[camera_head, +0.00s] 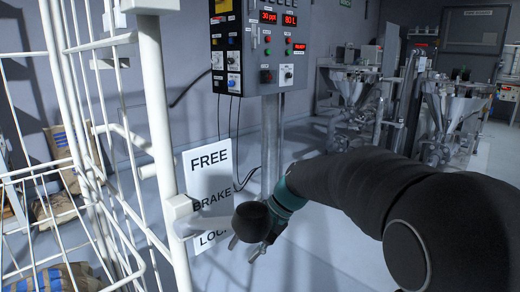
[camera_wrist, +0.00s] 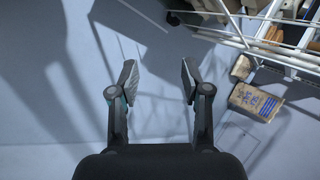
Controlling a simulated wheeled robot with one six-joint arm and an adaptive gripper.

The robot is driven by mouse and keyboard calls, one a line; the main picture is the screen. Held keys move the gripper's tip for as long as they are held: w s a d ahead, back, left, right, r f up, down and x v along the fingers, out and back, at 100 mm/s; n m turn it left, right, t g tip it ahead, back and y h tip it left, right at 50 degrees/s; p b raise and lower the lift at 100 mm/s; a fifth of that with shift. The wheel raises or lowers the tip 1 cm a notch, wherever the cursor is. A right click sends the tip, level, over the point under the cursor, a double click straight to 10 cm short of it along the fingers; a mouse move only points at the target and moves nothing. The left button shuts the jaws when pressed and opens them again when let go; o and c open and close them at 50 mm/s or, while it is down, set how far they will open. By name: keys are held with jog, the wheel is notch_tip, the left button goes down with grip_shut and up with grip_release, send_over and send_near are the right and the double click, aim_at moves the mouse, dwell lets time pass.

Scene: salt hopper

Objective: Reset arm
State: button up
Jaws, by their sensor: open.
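My gripper (camera_head: 248,246) is at the end of my dark arm, low in the middle of the head view. In the wrist view my gripper (camera_wrist: 157,85) shows both fingers spread apart, with only bare floor between them. It is open and empty. That lever sticks out from the white cage post, beside a sign (camera_head: 207,185) reading FREE, BRAKE and LOCK. I cannot tell whether the gripper touches the lever.
A white wire cage (camera_head: 85,130) fills the left, with sacks inside and behind it. A control panel (camera_head: 262,48) on a post (camera_head: 270,140) stands behind my gripper. Metal hopper machines (camera_head: 455,110) stand at back right. In the wrist view a sack (camera_wrist: 255,101) lies right.

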jog(key=s+d+r+n+t+h+p, duration=0.1)
jog(key=s+d+t+h, duration=0.5)
jog(key=s+d, duration=1.3)
jog(key=s+r+h+p, duration=0.1)
jog(key=s+r, duration=0.1)
jog(key=s, duration=0.1)
jog(key=shift+r, duration=0.2)
jog(key=shift+d, duration=0.1)
jog(key=shift+c, duration=0.5)
jog(key=shift+d, duration=0.1)
